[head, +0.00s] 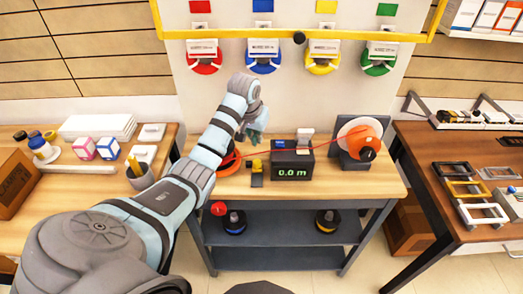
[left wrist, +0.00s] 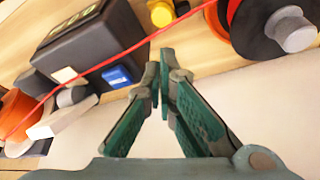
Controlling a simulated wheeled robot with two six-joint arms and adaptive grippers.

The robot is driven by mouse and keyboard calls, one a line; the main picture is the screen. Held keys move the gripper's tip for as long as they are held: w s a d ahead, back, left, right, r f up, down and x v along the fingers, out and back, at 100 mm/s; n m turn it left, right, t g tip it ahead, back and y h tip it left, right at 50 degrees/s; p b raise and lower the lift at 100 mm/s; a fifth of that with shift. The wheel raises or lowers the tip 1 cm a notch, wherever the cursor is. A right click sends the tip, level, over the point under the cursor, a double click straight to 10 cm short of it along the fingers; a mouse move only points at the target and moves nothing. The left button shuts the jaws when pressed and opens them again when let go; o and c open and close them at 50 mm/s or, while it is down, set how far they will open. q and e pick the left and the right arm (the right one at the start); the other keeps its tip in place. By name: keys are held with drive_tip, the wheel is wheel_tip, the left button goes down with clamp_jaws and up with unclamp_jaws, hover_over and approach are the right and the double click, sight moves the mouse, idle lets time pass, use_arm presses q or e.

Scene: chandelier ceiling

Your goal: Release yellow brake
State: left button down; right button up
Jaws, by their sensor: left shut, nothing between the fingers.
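Two yellow things could be the brake, and I cannot tell which it is. A small yellow block with a yellow-knobbed top (head: 257,166) stands on the workbench left of the counter; part of its yellow top (left wrist: 161,13) shows at the top of the left wrist view. A yellow reel (head: 322,66) with a white label hangs on the wall panel. My left gripper (head: 254,134) is above the bench, near the small yellow block and apart from it. Its fingertips (left wrist: 160,68) are together and empty in the left wrist view. My right gripper is out of view.
A black counter (head: 292,164) reads 0.0 m. A red line runs from a red reel (head: 229,160), partly behind my arm, to an orange spool (head: 359,137). Red, blue and green reels flank the yellow one under a yellow bar (head: 240,34). Cluttered tables stand on both sides.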

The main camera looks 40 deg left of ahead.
sight(254, 165)
use_arm(q)
drive_tip(key=shift+a+r, duration=0.1)
drive_tip(key=shift+r, duration=0.15)
drive_tip(key=b+x, duration=0.2)
drive_tip(key=x, duration=0.8)
drive_tip(key=shift+w, duration=0.1)
